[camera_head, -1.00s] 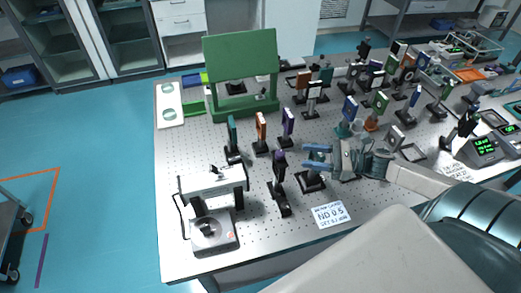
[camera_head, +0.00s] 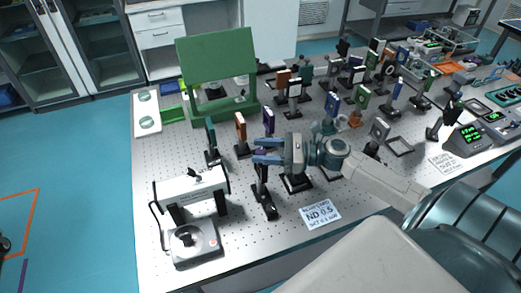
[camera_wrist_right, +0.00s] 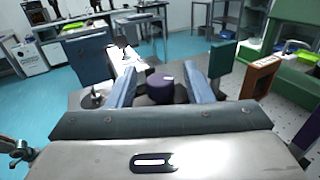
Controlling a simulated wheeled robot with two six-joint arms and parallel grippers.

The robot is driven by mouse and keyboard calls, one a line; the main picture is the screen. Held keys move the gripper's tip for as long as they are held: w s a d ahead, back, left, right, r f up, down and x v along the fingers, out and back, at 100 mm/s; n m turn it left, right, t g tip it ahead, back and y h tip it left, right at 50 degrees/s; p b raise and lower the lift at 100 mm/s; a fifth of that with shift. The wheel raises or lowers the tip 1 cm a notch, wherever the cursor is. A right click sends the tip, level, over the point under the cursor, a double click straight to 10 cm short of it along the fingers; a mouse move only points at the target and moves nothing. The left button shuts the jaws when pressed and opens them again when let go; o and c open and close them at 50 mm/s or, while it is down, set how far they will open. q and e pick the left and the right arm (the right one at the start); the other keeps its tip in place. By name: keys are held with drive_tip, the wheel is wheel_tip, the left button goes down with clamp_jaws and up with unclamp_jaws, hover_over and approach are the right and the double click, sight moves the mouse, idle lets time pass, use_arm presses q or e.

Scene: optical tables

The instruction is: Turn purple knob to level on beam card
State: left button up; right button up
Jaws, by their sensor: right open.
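My right gripper (camera_head: 268,150) reaches in from the right, its two blue fingers open and level over a black post stand (camera_head: 264,200). In the right wrist view the purple knob (camera_wrist_right: 160,88) sits between the open fingers, with a small light mark on it; I see gaps beside it. In the head view the fingers largely hide the stand's top. My left gripper is out of view.
Orange (camera_head: 241,132) and teal (camera_head: 211,140) plates on posts stand behind the gripper. A white device (camera_head: 191,188) is at left. Meters with green displays (camera_head: 470,140) and another printed card (camera_head: 446,163) are at right. Bare perforated table (camera_head: 160,150) shows at left.

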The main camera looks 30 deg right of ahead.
drive_tip(key=shift+w+a, duration=0.25)
drive_tip(key=shift+a, duration=0.1)
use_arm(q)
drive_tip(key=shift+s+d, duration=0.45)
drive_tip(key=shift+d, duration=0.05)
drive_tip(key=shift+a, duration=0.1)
